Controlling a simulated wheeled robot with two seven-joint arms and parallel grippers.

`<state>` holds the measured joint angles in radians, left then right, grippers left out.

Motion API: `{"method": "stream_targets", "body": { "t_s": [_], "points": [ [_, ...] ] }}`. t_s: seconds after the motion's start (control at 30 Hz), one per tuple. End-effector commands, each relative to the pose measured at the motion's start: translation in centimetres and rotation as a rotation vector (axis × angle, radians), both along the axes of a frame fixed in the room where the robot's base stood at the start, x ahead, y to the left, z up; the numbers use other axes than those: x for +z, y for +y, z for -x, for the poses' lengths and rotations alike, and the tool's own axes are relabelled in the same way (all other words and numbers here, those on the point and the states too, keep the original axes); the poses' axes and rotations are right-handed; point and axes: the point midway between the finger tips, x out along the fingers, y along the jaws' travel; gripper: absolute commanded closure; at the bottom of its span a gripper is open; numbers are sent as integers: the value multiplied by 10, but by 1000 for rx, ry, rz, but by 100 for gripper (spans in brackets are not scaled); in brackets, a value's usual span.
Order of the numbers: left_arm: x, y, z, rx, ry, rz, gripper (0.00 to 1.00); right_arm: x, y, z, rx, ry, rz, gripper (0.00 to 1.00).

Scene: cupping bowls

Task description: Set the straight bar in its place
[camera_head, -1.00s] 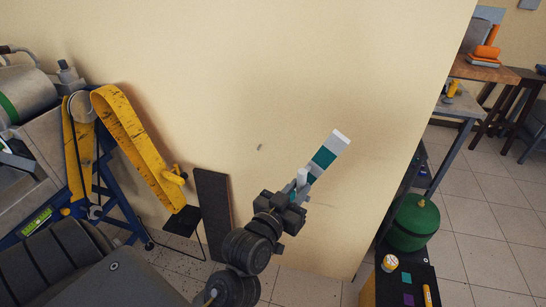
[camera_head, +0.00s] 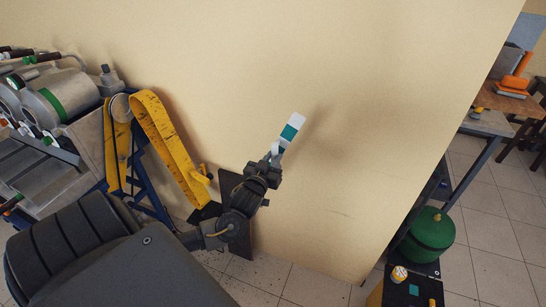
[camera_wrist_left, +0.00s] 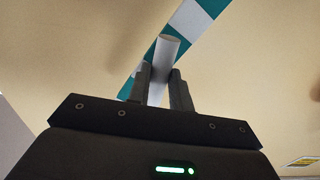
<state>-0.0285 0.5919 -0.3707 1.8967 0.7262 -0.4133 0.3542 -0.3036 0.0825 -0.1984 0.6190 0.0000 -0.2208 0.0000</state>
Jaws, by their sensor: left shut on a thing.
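The straight bar (camera_head: 292,130), banded white and teal, is in my left gripper (camera_head: 275,153) in the head view, tilted up to the right in front of the cream wall. In the left wrist view my gripper (camera_wrist_left: 160,85) is shut on a pale grey round peg (camera_wrist_left: 166,55). The striped bar (camera_wrist_left: 193,18) runs diagonally behind that peg; whether the peg is fixed to it is hard to tell. The bar's lower end is hidden behind the fingers in the head view. I cannot pick out the bar's place. My right gripper is not in view.
The wall (camera_head: 350,110) fills the middle. At left a blue-framed stand bears metal cylinders (camera_head: 65,102), with a yellow strap (camera_head: 165,135) hanging from it. A dark board (camera_head: 240,246) leans below. At right are a green tank (camera_head: 428,235), a small black-topped box and a metal table.

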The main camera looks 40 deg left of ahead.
Motion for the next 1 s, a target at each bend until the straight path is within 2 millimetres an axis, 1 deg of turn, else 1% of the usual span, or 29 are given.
{"method": "stream_targets", "body": {
  "t_s": [0.17,0.3,0.33,0.4,0.7,1.0],
  "points": [
    [0,0,0,0,-1,0,100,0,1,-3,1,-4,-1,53],
    [3,-1,2,0,-3,-1,100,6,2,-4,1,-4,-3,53],
    [1,-1,2,0,-5,-3,100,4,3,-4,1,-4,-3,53],
    [-2,1,-4,-1,-7,-4,100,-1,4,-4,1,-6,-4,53],
    [-8,10,-31,-1,-6,-3,100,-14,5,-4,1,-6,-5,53],
    [-9,15,-44,-1,-5,-3,100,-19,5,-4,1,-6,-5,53]
  ]
}}
